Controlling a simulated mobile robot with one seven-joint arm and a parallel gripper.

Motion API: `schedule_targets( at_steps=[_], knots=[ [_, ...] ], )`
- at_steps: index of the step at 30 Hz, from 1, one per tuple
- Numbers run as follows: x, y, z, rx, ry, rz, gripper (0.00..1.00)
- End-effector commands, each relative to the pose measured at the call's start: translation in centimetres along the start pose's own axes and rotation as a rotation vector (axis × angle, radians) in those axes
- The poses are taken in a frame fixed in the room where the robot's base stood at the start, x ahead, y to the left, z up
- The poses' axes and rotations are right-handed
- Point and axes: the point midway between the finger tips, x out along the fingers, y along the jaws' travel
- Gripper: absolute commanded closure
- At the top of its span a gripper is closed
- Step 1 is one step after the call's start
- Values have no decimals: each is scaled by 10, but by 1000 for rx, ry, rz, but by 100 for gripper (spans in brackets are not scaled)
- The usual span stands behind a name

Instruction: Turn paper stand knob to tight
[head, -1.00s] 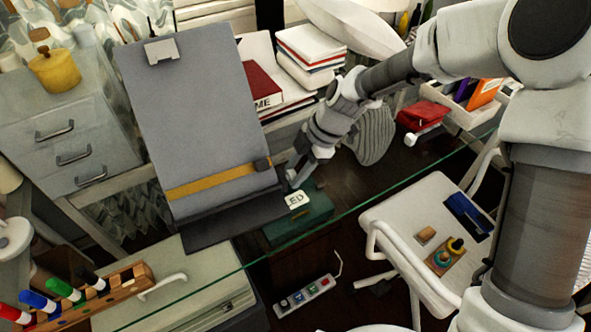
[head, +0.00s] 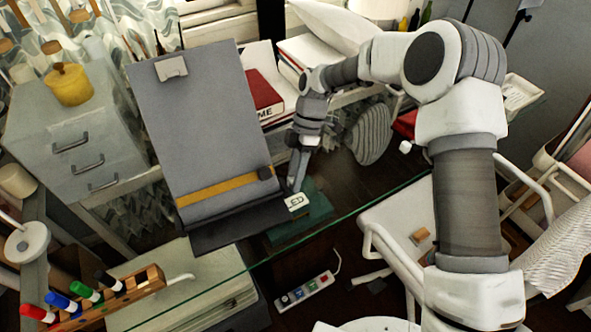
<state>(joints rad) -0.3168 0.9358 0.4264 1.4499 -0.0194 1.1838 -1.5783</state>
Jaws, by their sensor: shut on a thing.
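The paper stand (head: 200,125) is a tilted grey board with a metal clip at the top, a yellow strip across its lower part and a dark base (head: 235,228). A small dark block sits at the right end of the yellow strip. My gripper (head: 292,186) points down at the right lower side of the stand, just beside the base. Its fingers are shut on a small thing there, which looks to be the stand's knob. The fingers hide the knob, so how far it is turned does not show.
A green box with a white label (head: 296,203) lies right under my gripper. Red and white books (head: 264,95) stand behind the stand. A marker rack (head: 110,300) is at front left, a grey drawer unit (head: 85,150) at left. A white chair (head: 395,230) is at right.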

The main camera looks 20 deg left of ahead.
Motion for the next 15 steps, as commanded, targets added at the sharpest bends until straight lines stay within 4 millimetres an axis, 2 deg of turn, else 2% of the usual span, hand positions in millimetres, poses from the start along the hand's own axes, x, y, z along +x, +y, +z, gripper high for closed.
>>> schedule_targets(
  at_steps=[15],
  knots=[
    [5,10,0,151,-30,-378,100]
  ],
)
